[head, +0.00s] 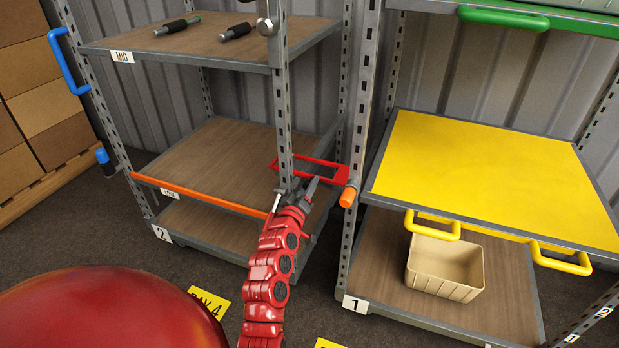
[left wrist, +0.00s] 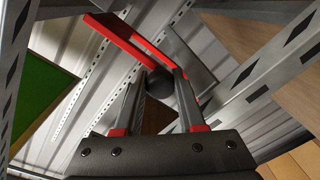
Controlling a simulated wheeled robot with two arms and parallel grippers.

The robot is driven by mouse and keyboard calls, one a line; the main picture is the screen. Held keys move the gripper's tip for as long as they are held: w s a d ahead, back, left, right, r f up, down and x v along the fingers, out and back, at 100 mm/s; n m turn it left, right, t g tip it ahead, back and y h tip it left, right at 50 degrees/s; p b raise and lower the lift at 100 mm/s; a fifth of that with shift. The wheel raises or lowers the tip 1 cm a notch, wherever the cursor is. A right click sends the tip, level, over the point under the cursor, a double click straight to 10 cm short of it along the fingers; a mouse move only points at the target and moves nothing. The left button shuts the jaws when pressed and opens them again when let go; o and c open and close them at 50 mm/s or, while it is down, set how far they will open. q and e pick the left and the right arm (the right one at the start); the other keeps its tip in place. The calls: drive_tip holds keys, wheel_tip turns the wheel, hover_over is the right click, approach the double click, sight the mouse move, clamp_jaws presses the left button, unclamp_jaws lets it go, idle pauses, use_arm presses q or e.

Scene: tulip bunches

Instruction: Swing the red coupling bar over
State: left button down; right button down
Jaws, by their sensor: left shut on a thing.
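My right gripper is not in view.
An orange knob (head: 348,197) sits on rack 1's near post, close to the bar. Rack 1 holds a yellow shelf (head: 480,175) with yellow handles and a beige bin (head: 445,266) below. A blue handle (head: 66,62) is at left.

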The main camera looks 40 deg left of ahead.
use_arm(q)
drive_tip(key=shift+f, duration=0.25)
drive_tip(key=c, duration=0.5)
unclamp_jaws()
drive_tip(key=p+v, duration=0.2)
drive_tip(key=v, duration=1.5)
drive_tip(key=shift+s+d+r, duration=0.15)
drive_tip(key=shift+s, duration=0.1)
